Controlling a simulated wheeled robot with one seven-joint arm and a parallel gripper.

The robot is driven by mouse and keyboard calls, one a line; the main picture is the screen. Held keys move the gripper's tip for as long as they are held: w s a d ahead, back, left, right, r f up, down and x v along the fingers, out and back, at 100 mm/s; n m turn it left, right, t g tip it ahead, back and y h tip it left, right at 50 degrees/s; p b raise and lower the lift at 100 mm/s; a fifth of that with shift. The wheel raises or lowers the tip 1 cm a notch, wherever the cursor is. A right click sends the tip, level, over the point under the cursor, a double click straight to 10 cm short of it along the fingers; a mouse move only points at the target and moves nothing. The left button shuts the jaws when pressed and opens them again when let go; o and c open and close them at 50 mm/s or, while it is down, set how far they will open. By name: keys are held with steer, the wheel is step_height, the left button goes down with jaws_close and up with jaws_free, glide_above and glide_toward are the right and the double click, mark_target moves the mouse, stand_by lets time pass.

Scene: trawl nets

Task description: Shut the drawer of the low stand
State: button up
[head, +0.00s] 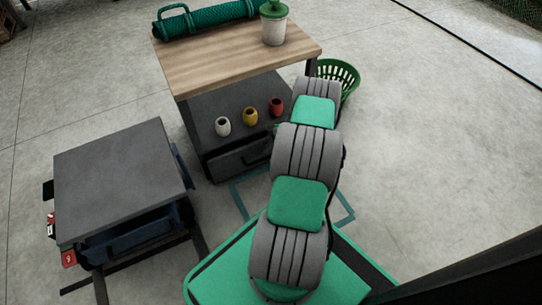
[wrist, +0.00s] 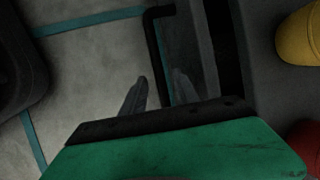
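The low stand (head: 205,128) is a dark grey unit beneath the wooden tabletop. Its drawer (head: 238,160) has a dark front with a black bar handle (wrist: 154,45). In the wrist view, a dark gap (wrist: 222,45) between the drawer front and the stand's top shows the drawer partly out. My gripper (wrist: 158,92) is open, its two fingers apart, with the handle bar appearing between them. Clear space shows beside the fingers, and I cannot tell whether either touches. In the head view my arm hides my gripper and the drawer's right end.
White (head: 223,126), yellow (head: 250,116) and red (head: 276,106) cups stand on the low stand. A green net roll (head: 205,18) and lidded jar (head: 273,28) are on the tabletop (head: 225,55). A dark-topped table (head: 120,170) stands left; a green basket (head: 345,78) behind right.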

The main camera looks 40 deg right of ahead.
steer(key=shift+c, duration=0.5)
jaws_close()
stand_by(0.9)
